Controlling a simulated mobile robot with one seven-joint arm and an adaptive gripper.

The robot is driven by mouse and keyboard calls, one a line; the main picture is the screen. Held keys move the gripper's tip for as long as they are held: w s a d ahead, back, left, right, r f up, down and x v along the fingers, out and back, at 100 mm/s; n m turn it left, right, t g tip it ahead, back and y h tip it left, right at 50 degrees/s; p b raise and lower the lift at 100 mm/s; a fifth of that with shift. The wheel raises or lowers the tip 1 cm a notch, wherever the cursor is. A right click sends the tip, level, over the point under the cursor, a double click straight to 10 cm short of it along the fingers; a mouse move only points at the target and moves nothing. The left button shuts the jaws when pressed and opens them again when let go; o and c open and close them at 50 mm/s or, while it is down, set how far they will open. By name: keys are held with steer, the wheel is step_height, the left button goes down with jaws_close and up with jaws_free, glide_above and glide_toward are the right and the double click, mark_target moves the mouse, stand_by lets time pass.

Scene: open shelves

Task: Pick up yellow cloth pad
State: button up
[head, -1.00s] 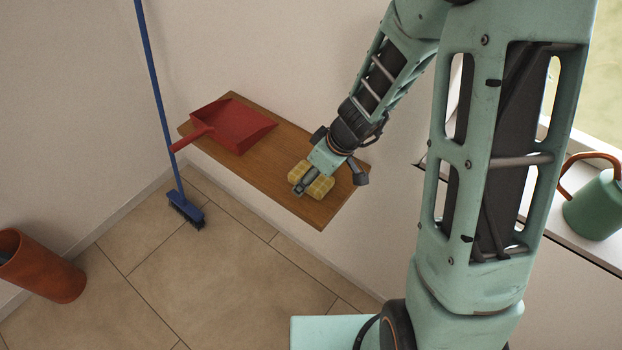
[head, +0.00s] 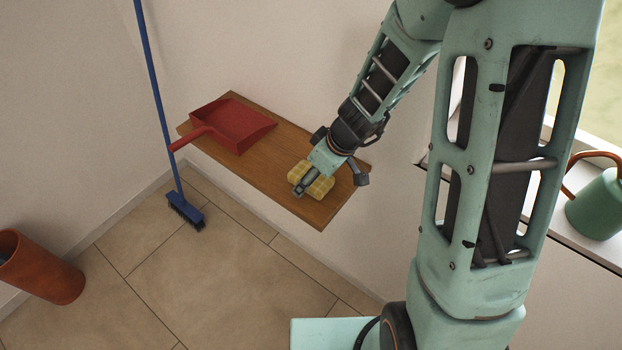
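The yellow cloth pad (head: 321,188) lies on the wooden shelf (head: 285,163), near its right front end. It has a quilted surface, and part of it is hidden by my gripper. My gripper (head: 333,184) is over the pad, pointing down, with its two fingers spread wide. The left finger appears in front of the pad, and the right finger is to the right of it over the shelf. I cannot tell whether a finger touches the pad. Nothing shows held between the fingers.
A red dustpan (head: 236,122) lies on the shelf's left part, its handle past the front edge. A blue broom (head: 186,211) leans in the corner. A terracotta bin (head: 45,270) stands on the floor at left. A green watering can (head: 597,205) stands on the windowsill at right.

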steer(key=shift+c, duration=0.7)
steer(key=c, duration=1.1)
